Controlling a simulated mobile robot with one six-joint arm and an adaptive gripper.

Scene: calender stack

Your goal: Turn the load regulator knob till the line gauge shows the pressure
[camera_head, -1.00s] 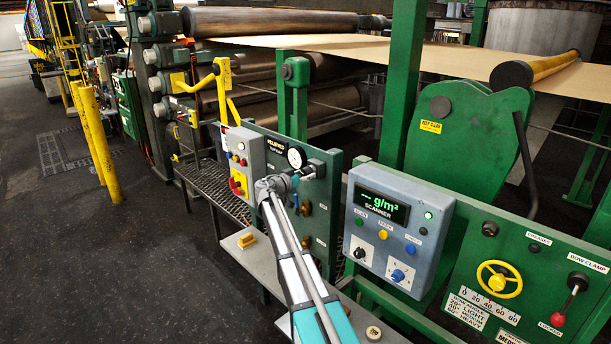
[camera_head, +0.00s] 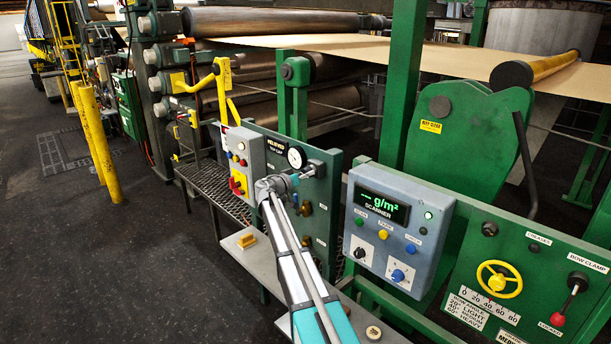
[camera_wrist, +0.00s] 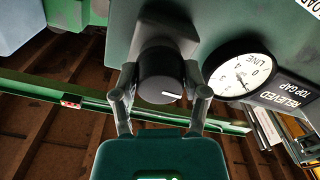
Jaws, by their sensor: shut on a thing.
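The load regulator knob (camera_wrist: 160,68) is a dark round knob with a white index mark, seen in the wrist view. My gripper (camera_wrist: 161,93) is shut on it, with one finger at each side. The line gauge (camera_wrist: 240,76) is a white dial with a black rim, just right of the knob in the wrist view. It is tilted there, and its needle is too small to read surely. In the head view, the gauge (camera_head: 296,157) shows on the green panel (camera_head: 322,215) above my gripper (camera_head: 287,182); the gripped knob is hard to make out there.
A grey scanner box (camera_head: 391,230) stands to the right of my arm. A grey button box (camera_head: 241,162) is close on the left. A metal shelf (camera_head: 262,262) with a small yellow block (camera_head: 246,241) lies below. Open dark floor is at the left.

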